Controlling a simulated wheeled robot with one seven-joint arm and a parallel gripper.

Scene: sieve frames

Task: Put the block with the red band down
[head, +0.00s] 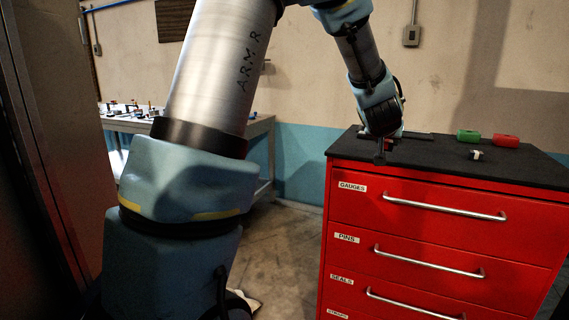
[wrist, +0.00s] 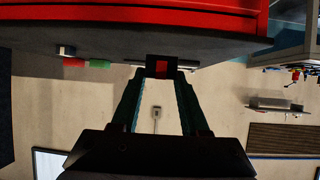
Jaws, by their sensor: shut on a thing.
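My gripper (head: 381,150) is over the left part of the black top of the red drawer cabinet (head: 450,163). In the wrist view, which appears upside down, my gripper (wrist: 160,72) is shut on a dark block with a red band (wrist: 161,67). The red band faces the camera between the two fingertips. The block is close to the cabinet top; I cannot tell whether it touches. In the head view the block is small and hard to make out against the gripper.
A green block (head: 468,135), a red block (head: 506,140) and a small white-and-dark piece (head: 476,154) are on the right of the cabinet top. A flat dark strip (head: 418,135) lies near its back edge. A bench (head: 258,127) with small parts stands at the left. Bare top lies between.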

